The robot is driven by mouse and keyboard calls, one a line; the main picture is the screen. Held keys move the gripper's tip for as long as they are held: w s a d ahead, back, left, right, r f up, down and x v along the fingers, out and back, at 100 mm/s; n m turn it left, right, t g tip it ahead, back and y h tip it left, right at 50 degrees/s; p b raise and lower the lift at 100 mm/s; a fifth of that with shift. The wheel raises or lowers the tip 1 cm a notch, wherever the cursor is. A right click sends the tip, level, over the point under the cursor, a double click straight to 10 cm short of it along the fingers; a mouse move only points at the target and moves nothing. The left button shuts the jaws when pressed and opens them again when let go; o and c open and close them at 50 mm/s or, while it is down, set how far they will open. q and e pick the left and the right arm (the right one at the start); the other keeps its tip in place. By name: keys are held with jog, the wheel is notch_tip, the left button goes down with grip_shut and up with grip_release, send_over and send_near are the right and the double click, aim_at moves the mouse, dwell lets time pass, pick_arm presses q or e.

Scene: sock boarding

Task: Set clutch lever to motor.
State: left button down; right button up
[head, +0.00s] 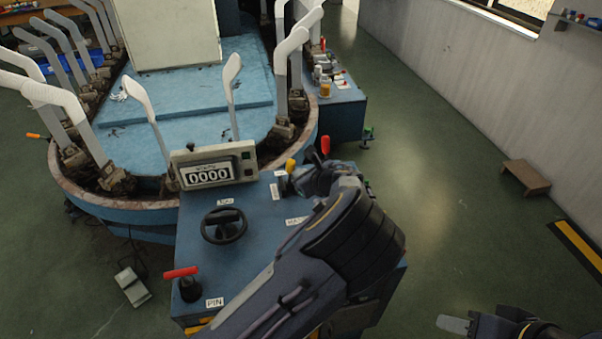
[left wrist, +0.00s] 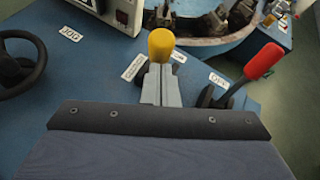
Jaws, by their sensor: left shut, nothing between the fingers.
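A lever with a yellow knob (left wrist: 162,44) stands on the blue control console (left wrist: 50,85); the knob also shows in the head view (head: 290,165). A lever with a red handle (left wrist: 263,61) leans to its right; it also shows in the head view (head: 325,146). The small labels are too blurred to tell which lever is the clutch. My left gripper (left wrist: 161,70) is shut and empty, its fingertips right by the yellow knob and covering its stem. In the head view my left arm hides part of the console. My right gripper (head: 455,325) is at the bottom right, away from the console.
A black handwheel (head: 223,226) and a red-handled lever (head: 181,272) labelled PIN are on the console's left. A counter box (head: 214,166) reading 0000 stands behind them. A ring of white sock forms (head: 142,98) rises beyond. The floor to the right is mostly clear.

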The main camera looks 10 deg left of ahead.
pick_arm(q)
jog(key=w+a+r+p, duration=0.2)
jog(key=w+a+p, duration=0.1)
jog(key=w, duration=0.5)
jog(key=shift+a+r+g, duration=0.25)
jog(key=shift+g, duration=0.15)
pick_arm(e)
jog(key=r, duration=0.4)
jog(key=shift+w+a, duration=0.1)
jog(key=shift+w, duration=0.15)
pick_arm(q)
jog(key=shift+a+r, duration=0.15)
jog(key=s+d+r, duration=0.4)
jog(key=d+r, duration=0.4)
jog(key=r, duration=0.1)
jog(key=shift+s+r+b, duration=0.25)
jog(key=shift+r+b, duration=0.05)
jog(key=shift+b, duration=0.05)
pick_arm(e)
jog(key=shift+s+d+f, duration=0.4)
jog(key=shift+s+d, duration=0.3)
jog(key=shift+d, duration=0.15)
